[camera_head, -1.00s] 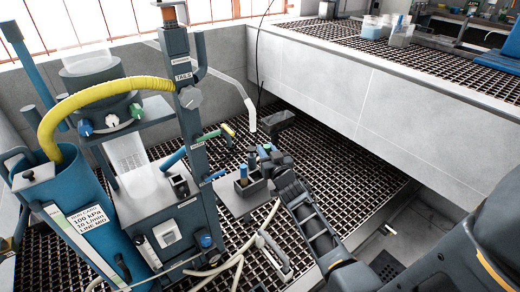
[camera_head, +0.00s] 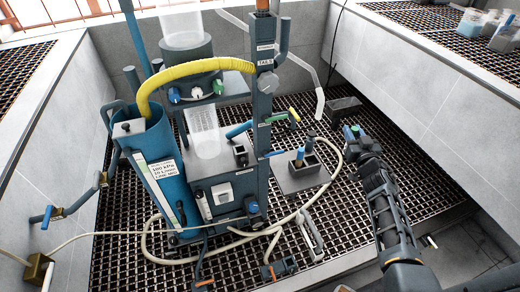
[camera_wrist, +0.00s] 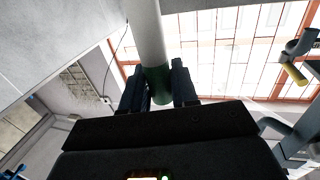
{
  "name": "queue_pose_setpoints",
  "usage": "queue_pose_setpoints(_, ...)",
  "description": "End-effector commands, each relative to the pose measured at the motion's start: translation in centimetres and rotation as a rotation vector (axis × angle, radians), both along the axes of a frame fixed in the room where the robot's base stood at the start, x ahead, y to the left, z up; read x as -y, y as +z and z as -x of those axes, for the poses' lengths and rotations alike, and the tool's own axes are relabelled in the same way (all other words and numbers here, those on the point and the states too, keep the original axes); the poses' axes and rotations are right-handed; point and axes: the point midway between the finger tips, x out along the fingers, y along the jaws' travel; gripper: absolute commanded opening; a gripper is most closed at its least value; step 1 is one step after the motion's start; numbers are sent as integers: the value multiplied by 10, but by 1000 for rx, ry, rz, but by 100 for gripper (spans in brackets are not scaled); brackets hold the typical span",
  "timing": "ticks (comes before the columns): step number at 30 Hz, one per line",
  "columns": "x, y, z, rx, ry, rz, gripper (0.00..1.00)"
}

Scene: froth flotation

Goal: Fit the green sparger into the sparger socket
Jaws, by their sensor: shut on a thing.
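My gripper (camera_wrist: 158,88) is shut on the green sparger (camera_wrist: 157,84). In the wrist view its green collar sits between the two fingers and a pale white tube runs up from it. In the head view my gripper (camera_head: 354,133) is right of the grey caddy, apart from it, with a small green part (camera_head: 355,129) showing at its tip. The caddy (camera_head: 303,181) holds a blue-topped piece (camera_head: 299,155) and a dark one (camera_head: 309,145). I cannot pick out the sparger socket with certainty.
The flotation unit (camera_head: 228,190) with its column, yellow hose (camera_head: 190,66) and blue tank (camera_head: 152,165) stands left of the caddy. A pale hose (camera_head: 305,205) loops over the grating (camera_head: 350,225). A dark box (camera_head: 342,108) lies behind. Grey walls bound both sides.

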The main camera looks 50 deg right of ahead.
Motion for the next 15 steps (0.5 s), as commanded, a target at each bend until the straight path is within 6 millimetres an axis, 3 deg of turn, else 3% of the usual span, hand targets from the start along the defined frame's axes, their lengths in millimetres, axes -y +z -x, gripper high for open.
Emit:
queue_pose_setpoints(5,-39,6,-29,0,61,1,0)
queue_pose_setpoints(15,-156,28,-85,3,204,-2,0)
